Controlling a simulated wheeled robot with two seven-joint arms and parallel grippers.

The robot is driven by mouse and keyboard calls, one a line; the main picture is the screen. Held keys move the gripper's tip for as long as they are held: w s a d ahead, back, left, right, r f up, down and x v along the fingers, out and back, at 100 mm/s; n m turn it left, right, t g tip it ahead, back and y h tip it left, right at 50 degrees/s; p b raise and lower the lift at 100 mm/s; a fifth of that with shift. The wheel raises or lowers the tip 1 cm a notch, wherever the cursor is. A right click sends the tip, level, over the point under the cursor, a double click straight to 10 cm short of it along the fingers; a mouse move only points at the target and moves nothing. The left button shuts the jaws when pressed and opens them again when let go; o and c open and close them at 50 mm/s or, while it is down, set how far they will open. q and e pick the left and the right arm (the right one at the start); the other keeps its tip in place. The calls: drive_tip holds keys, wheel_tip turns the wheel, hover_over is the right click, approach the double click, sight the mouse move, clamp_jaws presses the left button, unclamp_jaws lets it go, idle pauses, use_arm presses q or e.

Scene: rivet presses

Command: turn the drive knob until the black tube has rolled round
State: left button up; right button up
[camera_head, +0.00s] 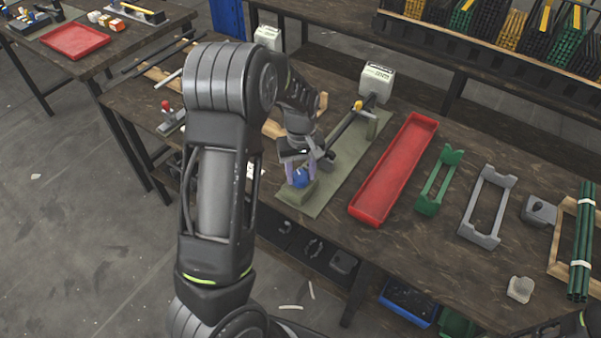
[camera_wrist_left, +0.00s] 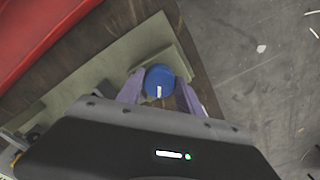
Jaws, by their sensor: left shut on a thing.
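The blue drive knob (camera_head: 301,178) is at the near end of a green-grey base plate (camera_head: 320,197). It has a white mark on top in the left wrist view (camera_wrist_left: 159,82). My left gripper (camera_head: 293,172) is shut on the knob, with one purple finger on either side of it; the fingers also show in the left wrist view (camera_wrist_left: 158,93). The black tube (camera_head: 343,127) lies along the plate behind the gripper, with a yellow part near its far end. Its near part is hidden by my arm and gripper. My right gripper is not visible.
A red tray (camera_head: 393,170) stands just right of the plate, then a green frame (camera_head: 438,181) and a grey frame (camera_head: 486,208). A white box (camera_head: 376,81) stands at the plate's far end. Green tubes (camera_head: 582,240) are bundled at the far right.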

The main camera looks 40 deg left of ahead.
sight(301, 176)
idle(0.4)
use_arm(q)
drive_tip(key=o, duration=1.4)
drive_tip(key=shift+c, duration=0.2)
drive_tip(key=shift+r+b, duration=0.5)
drive_tip(key=shift+r, duration=3.4)
